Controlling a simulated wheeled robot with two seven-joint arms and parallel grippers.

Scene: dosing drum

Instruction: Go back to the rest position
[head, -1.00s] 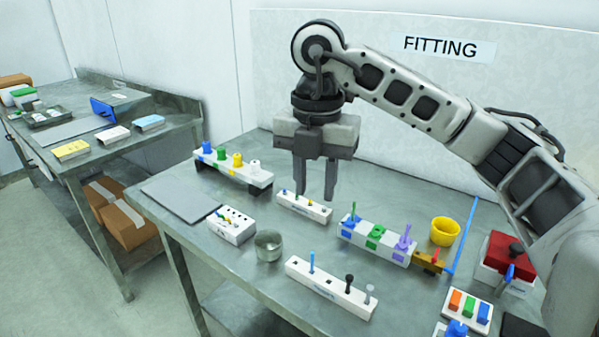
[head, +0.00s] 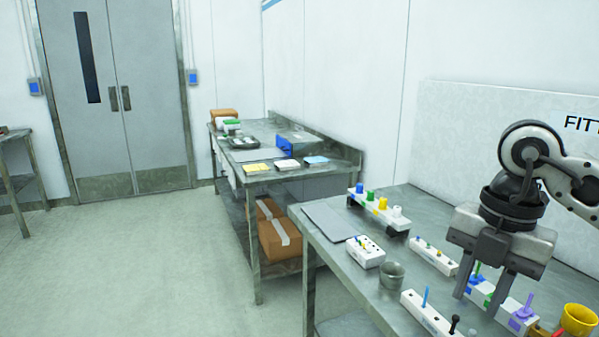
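My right gripper (head: 483,288) hangs over the near table (head: 331,250) at the right of the head view, fingers pointing down. Its two fingers are apart with nothing between them. It is in front of a white block with blue, green and purple pegs (head: 516,318) and hides part of it; I cannot tell the height between them. My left gripper is not in the view.
On the near table stand a white rack with coloured knobs (head: 379,213), a grey cup (head: 392,275), a small white block (head: 366,252) and a yellow cup (head: 577,320). A second table (head: 281,176) stands behind. The floor (head: 150,270) at left is clear.

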